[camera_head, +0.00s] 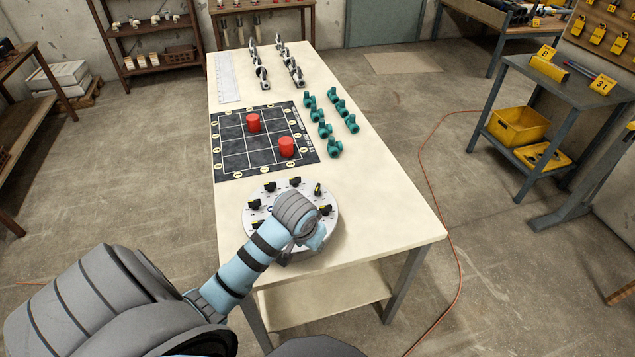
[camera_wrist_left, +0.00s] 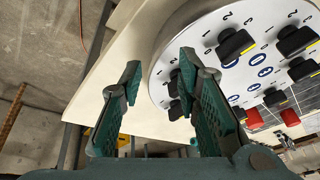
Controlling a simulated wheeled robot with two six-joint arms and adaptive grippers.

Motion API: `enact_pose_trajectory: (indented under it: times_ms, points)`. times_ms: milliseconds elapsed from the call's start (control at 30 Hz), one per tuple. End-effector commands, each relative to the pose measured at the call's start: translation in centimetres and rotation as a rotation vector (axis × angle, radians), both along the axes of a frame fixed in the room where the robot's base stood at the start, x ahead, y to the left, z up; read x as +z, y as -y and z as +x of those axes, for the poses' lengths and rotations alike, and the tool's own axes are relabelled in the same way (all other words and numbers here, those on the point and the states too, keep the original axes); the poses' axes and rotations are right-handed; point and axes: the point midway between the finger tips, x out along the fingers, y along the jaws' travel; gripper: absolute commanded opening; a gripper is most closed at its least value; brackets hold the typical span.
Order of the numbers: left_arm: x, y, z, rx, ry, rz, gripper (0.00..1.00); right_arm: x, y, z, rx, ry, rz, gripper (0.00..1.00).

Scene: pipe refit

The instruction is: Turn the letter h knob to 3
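A round white dial plate (camera_head: 259,217) with several black knobs lies at the near end of the table. The knobs have yellow marks and printed numbers beside them; their letters are too small to read, so I cannot tell which is the h knob. In the left wrist view, knobs (camera_wrist_left: 235,45) show on the plate (camera_wrist_left: 190,37). My left gripper (camera_wrist_left: 160,65) is open and empty, its fingers beside and partly over the plate's edge. One finger hides part of the plate. In the head view my left wrist covers the plate's near right part and hides the fingers. My right gripper is out of view.
Behind the plate, a black grid mat (camera_head: 231,162) bears two red cylinders (camera_head: 286,146). Several green pipe fittings (camera_head: 334,148) stand to its right, with metal valves (camera_head: 262,76) and a white ruled strip (camera_head: 228,78) farther back. The table's right side (camera_head: 390,205) is clear.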

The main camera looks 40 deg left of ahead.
Motion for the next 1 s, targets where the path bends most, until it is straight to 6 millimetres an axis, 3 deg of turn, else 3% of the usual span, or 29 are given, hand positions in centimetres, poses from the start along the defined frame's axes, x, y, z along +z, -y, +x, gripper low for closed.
enact_pose_trajectory:
  times_ms: [33, 200, 333, 433, 567, 800, 1000]
  points:
    - [1.2, -1.2, 2.0, 0.032, 0.010, 0.002, 0.30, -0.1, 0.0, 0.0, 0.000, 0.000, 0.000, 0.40]
    - [6.4, -5.2, 7.7, 0.173, 0.037, -0.029, 0.30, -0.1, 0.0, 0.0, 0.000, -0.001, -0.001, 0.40]
    - [10.4, -7.8, 10.5, 0.269, 0.058, -0.066, 0.30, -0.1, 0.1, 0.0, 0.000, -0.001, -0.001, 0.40]
    - [11.5, -8.6, 11.4, 0.306, 0.063, -0.085, 0.30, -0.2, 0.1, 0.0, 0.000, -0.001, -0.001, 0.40]
    - [9.6, -9.0, 12.1, 0.309, 0.061, -0.088, 0.30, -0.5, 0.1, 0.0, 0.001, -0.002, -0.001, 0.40]
    - [2.9, -10.0, 14.5, 0.307, 0.062, -0.088, 0.30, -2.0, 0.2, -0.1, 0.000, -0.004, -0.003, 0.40]
    - [-0.7, -10.7, 16.0, 0.307, 0.066, -0.086, 0.30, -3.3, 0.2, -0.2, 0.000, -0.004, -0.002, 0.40]
